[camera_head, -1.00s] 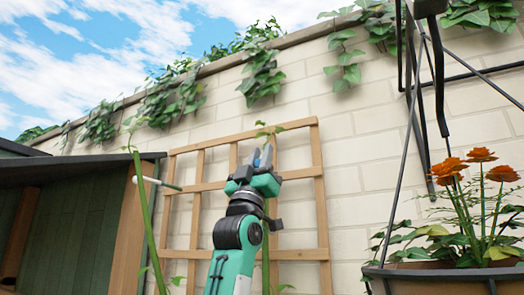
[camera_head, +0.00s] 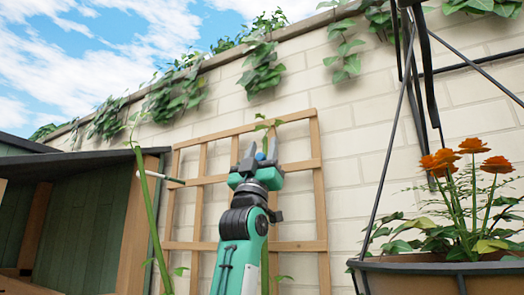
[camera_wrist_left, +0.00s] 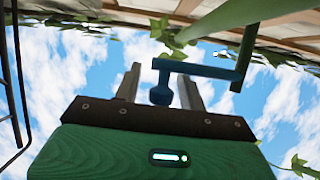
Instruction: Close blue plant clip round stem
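The blue plant clip (camera_head: 261,156) shows small between the fingers of my left gripper (camera_head: 260,150), in front of the wooden trellis. In the left wrist view the clip (camera_wrist_left: 205,69) has a long bar reaching right, a rounded knob and a short post. A thick green stem (camera_wrist_left: 235,20) crosses just above the clip's bar. I cannot tell whether the clip is closed round it. The right gripper is not in view.
The trellis (camera_head: 203,180) stands against a pale brick wall (camera_head: 350,130). Another green stem (camera_head: 150,220) with a white-and-green rod (camera_head: 160,178) rises at left beside a wooden shed (camera_head: 85,205). A hanging basket (camera_head: 420,285) with orange flowers is at right.

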